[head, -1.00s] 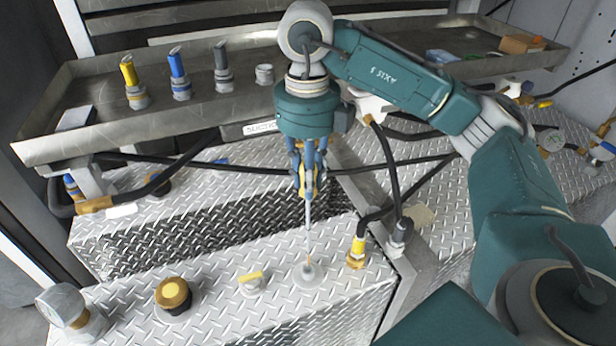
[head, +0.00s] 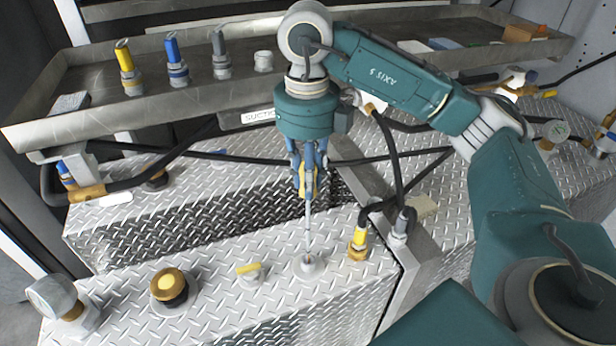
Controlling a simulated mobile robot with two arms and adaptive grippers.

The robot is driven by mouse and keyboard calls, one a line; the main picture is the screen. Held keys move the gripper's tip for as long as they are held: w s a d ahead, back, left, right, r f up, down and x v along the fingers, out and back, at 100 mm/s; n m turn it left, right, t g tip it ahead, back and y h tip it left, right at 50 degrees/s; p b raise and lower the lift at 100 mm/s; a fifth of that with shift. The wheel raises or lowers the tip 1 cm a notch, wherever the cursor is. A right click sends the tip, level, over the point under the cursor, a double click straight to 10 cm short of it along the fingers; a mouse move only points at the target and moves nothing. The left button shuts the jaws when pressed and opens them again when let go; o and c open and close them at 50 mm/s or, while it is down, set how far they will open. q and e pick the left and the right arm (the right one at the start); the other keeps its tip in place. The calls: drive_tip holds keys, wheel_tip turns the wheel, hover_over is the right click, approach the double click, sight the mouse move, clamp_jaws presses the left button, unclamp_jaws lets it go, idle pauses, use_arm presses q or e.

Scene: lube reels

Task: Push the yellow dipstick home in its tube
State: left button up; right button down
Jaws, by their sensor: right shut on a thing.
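My right gripper (head: 309,188) points down over the front diamond-plate tank top. It is shut on the yellow dipstick (head: 308,228), whose yellow top shows between the fingers and whose thin grey rod hangs below. The lower end of the rod meets the round grey tube mouth (head: 310,265) in the plate. A good length of rod shows between the fingers and the tube. How deep the tip sits inside the tube is hidden. My left gripper is not in view.
A yellow-collared hose fitting (head: 358,243) stands close right of the tube. A small yellow-topped cap (head: 250,273), a gold-topped cap (head: 169,288) and a gauge (head: 53,298) stand to the left. Behind, a metal tray (head: 92,116) holds yellow, blue and grey nozzles.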

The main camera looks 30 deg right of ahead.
drive_tip(key=b, duration=0.6)
hover_over(308, 236)
drive_tip(key=shift+f, duration=4.05)
drive_tip(key=shift+f+b, duration=3.85)
drive_tip(key=shift+f, duration=0.75)
